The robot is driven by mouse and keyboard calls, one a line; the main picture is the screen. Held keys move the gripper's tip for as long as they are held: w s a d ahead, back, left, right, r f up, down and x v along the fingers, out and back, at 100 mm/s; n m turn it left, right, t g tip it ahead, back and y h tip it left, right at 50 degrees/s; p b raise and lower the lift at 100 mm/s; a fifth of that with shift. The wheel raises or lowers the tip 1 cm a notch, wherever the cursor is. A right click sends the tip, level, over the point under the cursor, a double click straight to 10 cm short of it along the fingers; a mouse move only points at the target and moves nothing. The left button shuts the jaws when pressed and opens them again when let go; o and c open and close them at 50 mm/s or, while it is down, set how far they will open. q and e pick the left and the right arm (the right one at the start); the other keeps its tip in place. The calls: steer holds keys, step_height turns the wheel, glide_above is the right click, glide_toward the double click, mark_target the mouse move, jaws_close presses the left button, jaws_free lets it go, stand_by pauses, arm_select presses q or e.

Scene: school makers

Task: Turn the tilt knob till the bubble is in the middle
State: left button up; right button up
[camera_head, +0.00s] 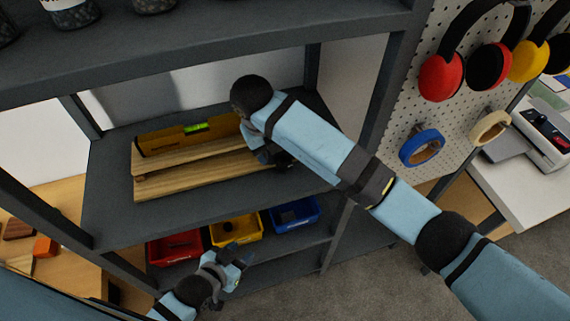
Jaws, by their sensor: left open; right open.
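A yellow spirit level (165,140) with a green bubble vial (196,128) lies on a wooden board (205,172) on the middle shelf. The bubble's place in the vial is too small to tell. I cannot make out the tilt knob; it may be hidden behind my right arm. My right gripper (283,163) is at the right end of the board, partly covered by its own arm, and open. I cannot tell whether it touches anything there. My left gripper (240,256) is open and empty, low in front of the bins under the shelf.
The dark shelf (112,205) has uprights at both sides and another shelf with jars above. Red (176,250), yellow (236,230) and blue (296,216) bins stand below. A pegboard (405,105) with ear defenders and tape rolls is at the right.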

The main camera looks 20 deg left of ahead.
mark_target(284, 162)
steer(key=p+x, duration=0.1)
steer(key=x, duration=0.6)
steer(key=shift+w+d+f, duration=0.1)
steer(key=c, duration=0.9)
